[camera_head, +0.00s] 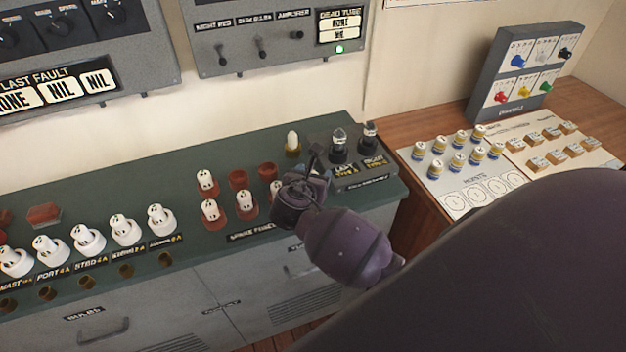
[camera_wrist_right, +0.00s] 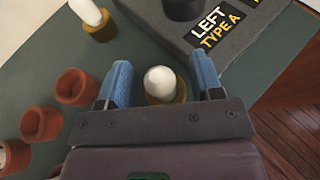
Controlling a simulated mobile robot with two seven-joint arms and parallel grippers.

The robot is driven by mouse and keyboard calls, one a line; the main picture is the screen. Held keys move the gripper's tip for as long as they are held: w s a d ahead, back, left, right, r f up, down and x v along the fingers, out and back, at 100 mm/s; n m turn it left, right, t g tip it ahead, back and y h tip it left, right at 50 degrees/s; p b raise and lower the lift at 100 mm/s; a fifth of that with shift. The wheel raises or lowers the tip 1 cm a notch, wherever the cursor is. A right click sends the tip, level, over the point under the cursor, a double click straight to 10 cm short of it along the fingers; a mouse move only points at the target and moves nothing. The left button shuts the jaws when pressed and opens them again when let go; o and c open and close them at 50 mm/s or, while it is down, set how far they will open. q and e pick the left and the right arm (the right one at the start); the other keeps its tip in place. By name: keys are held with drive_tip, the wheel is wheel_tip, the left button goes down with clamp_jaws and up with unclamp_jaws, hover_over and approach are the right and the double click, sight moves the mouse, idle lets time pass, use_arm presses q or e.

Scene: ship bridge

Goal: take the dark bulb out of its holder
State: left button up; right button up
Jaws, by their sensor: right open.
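A white, unlit-looking bulb (camera_wrist_right: 160,82) stands upright in a brass-coloured holder (camera_wrist_right: 181,90) in the right wrist view. My right gripper (camera_wrist_right: 162,84) is open, with one blue finger pad on each side of this bulb; I cannot tell whether either touches it. In the head view my right gripper (camera_head: 298,198) is over the green bench top and hides this bulb. A second white bulb in a brass holder (camera_head: 292,145) stands just behind the gripper; it also shows at upper left in the right wrist view (camera_wrist_right: 88,12). My left gripper is not in view.
Red sockets (camera_head: 238,179), some holding white fuses, are left of the gripper. A raised grey block (camera_head: 360,178) with two dark tubes stands close on its right. White fuses (camera_head: 88,238) line the bench front. A wooden table (camera_head: 405,130) is at right.

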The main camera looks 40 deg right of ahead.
drive_tip(key=c, duration=1)
drive_tip(key=shift+r, duration=0.1)
